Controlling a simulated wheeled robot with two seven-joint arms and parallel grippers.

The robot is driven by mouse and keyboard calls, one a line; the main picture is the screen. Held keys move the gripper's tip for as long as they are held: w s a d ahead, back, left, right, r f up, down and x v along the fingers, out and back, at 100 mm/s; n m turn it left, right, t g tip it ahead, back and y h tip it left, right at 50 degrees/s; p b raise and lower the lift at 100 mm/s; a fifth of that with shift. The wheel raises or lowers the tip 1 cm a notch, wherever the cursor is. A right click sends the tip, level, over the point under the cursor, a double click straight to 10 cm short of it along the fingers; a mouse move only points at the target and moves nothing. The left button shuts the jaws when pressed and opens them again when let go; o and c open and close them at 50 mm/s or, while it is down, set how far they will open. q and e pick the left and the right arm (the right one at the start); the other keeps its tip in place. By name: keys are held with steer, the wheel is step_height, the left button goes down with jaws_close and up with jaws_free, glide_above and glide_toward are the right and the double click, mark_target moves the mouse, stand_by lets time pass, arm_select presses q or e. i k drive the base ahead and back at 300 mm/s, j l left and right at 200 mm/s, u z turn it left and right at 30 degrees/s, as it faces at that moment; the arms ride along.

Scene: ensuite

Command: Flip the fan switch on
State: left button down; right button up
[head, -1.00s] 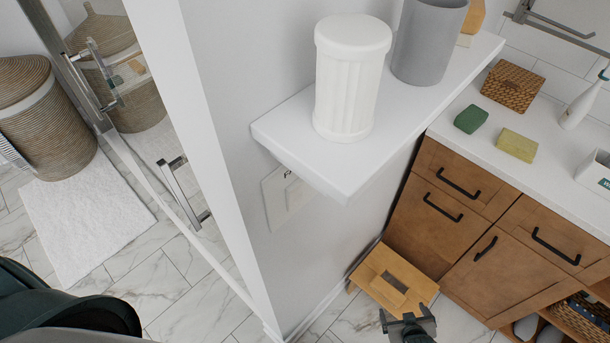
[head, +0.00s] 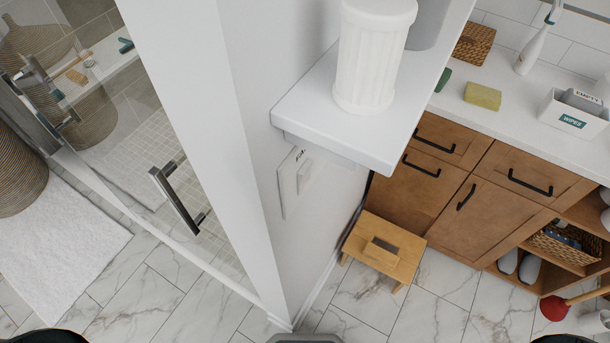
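The fan switch (head: 304,177) is a white rocker on a white wall plate (head: 287,186), on the grey wall just under the shelf. Small dark lettering shows at the top of the plate, too small to read surely. The shelf stands above the plate and close to it. I cannot tell from this angle which way the rocker is tipped. Neither gripper shows in the head view; only dark rounded parts of mine show at the bottom edge.
A white shelf (head: 310,128) juts from the wall, holding a fluted white canister (head: 366,60). A wooden stool (head: 368,254) stands on the floor below, beside the wooden vanity (head: 445,215). A glass door's metal handle (head: 178,198) is at left. Marble floor (head: 165,300) is clear in front.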

mark_target(303, 174)
steer(key=l+u, duration=0.15)
steer(key=l, duration=0.3)
steer(key=l+u, duration=0.1)
steer(key=l, duration=0.35)
steer(key=l+u, duration=0.15)
steer(key=l, duration=0.3)
steer(key=k+l+u, duration=0.15)
steer(key=l, duration=0.25)
steer(key=l+u, duration=0.15)
steer(key=l, duration=0.3)
steer(key=k+l+u, duration=0.1)
steer(key=l, duration=0.3)
steer(key=k+l+u, duration=0.15)
steer(key=l, duration=0.25)
steer(key=k+l, duration=0.05)
